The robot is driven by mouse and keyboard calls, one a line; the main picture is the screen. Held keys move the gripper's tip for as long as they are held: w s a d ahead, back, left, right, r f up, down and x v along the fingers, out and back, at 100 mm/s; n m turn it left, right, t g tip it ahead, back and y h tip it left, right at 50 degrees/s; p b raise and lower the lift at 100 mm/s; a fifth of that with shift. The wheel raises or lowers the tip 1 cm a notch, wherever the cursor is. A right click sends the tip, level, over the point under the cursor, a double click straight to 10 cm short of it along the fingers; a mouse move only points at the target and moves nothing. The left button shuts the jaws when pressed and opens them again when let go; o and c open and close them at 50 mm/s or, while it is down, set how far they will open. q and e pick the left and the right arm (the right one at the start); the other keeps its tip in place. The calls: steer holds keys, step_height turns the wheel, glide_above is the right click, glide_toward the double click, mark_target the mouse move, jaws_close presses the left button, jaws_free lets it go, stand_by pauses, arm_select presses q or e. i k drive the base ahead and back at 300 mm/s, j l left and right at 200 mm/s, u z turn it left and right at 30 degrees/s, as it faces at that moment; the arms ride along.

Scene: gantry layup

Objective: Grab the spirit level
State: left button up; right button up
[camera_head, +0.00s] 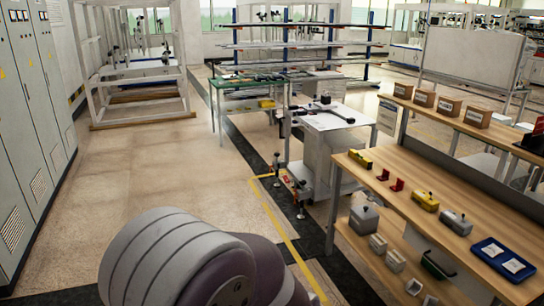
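I cannot make out a spirit level for certain. A small yellow item (360,159) lies at the far left end of the wooden workbench (403,178). All are too small to identify surely. A rounded pale and purple part of my own body fills the bottom centre. Neither gripper shows, and both are far from the bench items in view.
The bench also holds red pieces (397,184), a grey box (456,222) and a blue tray (488,245). Cardboard boxes (449,106) stand on its raised shelf. A white cart (331,117) stands beyond. Grey cabinets (30,110) line the left. The floor (170,165) between is clear.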

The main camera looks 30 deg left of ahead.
mark_target(366, 163)
steer(key=u, duration=0.55)
steer(key=i+j+z, duration=0.35)
steer(key=i+j, duration=0.2)
steer(key=i, duration=0.75)
steer(key=i+j+z, duration=0.35)
steer(key=i+j, duration=0.6)
steer(key=i, duration=0.25)
steer(key=i+j+z, duration=0.35)
steer(key=i+j, duration=0.7)
steer(key=j, duration=0.15)
